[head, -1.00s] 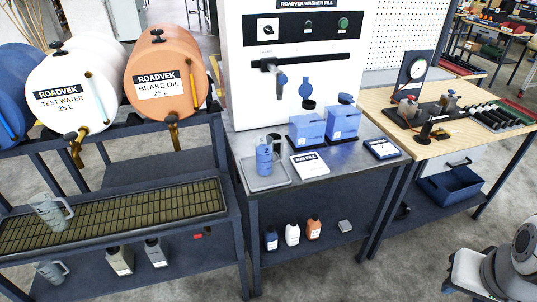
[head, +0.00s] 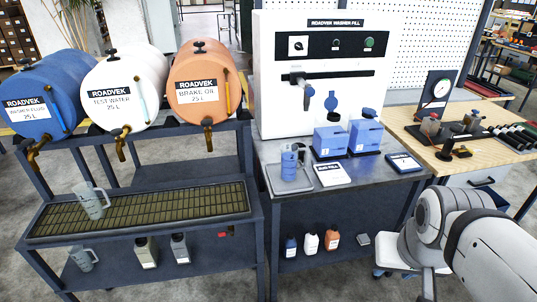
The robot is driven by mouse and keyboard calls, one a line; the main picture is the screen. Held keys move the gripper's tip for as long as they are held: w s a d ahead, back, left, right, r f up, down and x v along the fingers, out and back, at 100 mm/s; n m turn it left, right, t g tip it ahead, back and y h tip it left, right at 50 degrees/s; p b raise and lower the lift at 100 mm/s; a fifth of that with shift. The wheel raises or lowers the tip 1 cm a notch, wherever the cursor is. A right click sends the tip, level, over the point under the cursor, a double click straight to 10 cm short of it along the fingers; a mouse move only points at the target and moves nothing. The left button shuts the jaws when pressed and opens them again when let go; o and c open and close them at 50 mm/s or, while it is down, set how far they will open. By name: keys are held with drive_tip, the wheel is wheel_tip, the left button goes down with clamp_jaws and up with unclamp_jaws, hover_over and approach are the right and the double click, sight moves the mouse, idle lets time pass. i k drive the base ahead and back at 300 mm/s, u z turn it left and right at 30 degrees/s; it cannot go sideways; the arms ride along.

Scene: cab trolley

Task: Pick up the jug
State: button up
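A similar grey jug (head: 83,259) is on the rack's lower shelf. A bluish jug-like vessel (head: 289,166) with a dark handle stands on a small grey tray (head: 275,185) on the middle bench. Which of these is the task's jug, I cannot tell. My arm shows at the lower right, but my gripper is outside the picture.
Blue, white and orange drums with taps overhang the grating (head: 150,212). Two blue containers (head: 330,142) stand right of the tray, before the white washer-fill panel (head: 290,100). Small bottles (head: 311,243) are on the shelf below. Open floor (head: 330,285) lies in front.

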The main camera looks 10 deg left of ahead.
sight(290, 169)
drive_tip(key=u, duration=0.15)
drive_tip(key=i, duration=1)
drive_tip(key=u, duration=0.05)
